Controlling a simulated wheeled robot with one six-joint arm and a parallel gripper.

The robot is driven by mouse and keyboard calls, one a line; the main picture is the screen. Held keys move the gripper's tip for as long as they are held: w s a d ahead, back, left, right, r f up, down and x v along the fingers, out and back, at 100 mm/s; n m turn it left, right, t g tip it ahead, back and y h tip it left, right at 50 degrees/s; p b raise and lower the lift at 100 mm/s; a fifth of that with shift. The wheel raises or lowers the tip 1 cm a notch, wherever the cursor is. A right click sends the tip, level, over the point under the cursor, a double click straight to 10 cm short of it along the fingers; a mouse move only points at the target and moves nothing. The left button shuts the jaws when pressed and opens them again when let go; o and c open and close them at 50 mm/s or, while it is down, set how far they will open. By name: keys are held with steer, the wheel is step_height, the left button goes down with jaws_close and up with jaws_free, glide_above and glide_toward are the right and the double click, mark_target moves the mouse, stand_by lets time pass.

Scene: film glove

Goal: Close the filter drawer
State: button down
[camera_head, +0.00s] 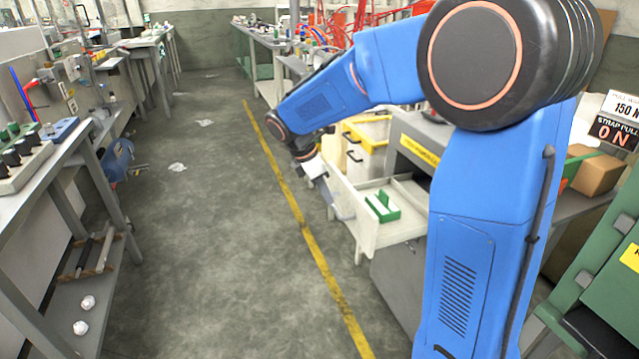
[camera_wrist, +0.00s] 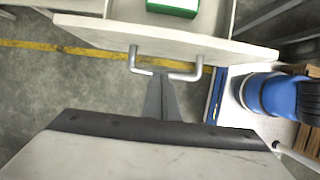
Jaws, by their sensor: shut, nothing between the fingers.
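The filter drawer (camera_head: 400,228) is a white drawer standing well out of the grey cabinet (camera_head: 400,265) in the head view. A green box with a white top (camera_head: 383,206) lies inside it, and its green edge also shows in the wrist view (camera_wrist: 173,8). The drawer's pale front panel (camera_wrist: 180,42) crosses the top of the wrist view, with a metal bar handle (camera_wrist: 185,76) on it. My gripper (camera_wrist: 161,78) is shut and empty. Its fingertips overlap the middle of the handle in the picture; I cannot tell whether they touch it.
A yellow-edged bin drawer (camera_head: 368,135) stands beyond the filter drawer. A yellow line (camera_head: 305,225) runs along the floor. The aisle floor (camera_head: 200,240) left of the line is mostly clear, with scraps of litter (camera_head: 205,122). A workbench (camera_head: 70,150) stands at left.

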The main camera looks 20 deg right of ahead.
steer(key=shift+w+d+r, duration=0.1)
steer(key=shift+d+r, duration=0.1)
steer(key=shift+d, duration=1.6)
steer(key=shift+d, duration=0.1)
steer(key=d, duration=2.4)
steer(key=shift+w+d, duration=0.15)
steer(key=shift+w, duration=0.25)
steer(key=shift+d+r, duration=0.1)
